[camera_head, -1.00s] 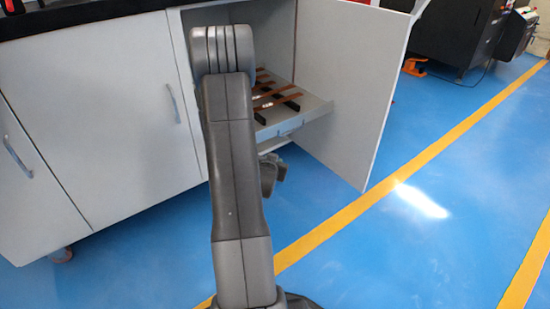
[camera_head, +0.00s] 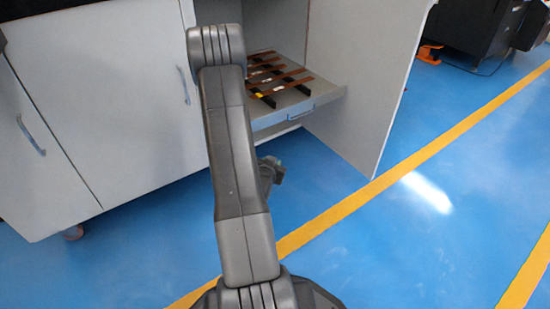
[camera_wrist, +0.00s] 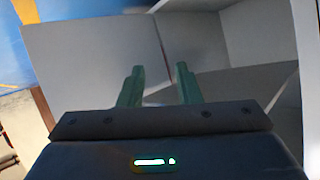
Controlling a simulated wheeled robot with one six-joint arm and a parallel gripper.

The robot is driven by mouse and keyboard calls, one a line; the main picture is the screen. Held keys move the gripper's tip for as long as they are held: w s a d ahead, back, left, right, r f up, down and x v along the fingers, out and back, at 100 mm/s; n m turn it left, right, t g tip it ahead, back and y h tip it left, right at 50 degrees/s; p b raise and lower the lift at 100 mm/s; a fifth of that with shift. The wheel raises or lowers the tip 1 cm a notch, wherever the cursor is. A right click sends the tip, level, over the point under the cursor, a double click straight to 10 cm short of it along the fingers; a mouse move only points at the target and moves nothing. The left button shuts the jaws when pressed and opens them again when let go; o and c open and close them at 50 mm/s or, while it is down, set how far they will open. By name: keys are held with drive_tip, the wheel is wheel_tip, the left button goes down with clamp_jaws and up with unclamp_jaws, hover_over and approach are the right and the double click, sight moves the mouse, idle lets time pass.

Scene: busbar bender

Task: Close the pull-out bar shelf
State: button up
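The pull-out bar shelf (camera_head: 316,104) is a grey tray inside the open cabinet, extended out past the cabinet front. Several copper-brown bars (camera_head: 277,76) lie on it across black strips. A handle (camera_head: 298,108) is on its front face. My arm stands in front and hides the shelf's left part. In the wrist view my gripper (camera_wrist: 159,70) has two green fingers apart with nothing between them. Grey panels lie beyond the fingers; I cannot tell which of them belong to the shelf. In the head view the arm mostly hides the gripper, low in front of the cabinet.
The cabinet door (camera_head: 362,90) stands open to the right of the shelf. Closed grey doors (camera_head: 115,105) with handles are on the left. The blue floor (camera_head: 400,250) with yellow lines is clear at the front right. A dark cabinet (camera_head: 478,35) stands at the back right.

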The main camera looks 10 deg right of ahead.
drive_tip(key=shift+s+a+f, duration=0.65)
drive_tip(key=shift+a+f, duration=0.15)
drive_tip(key=shift+f, duration=0.2)
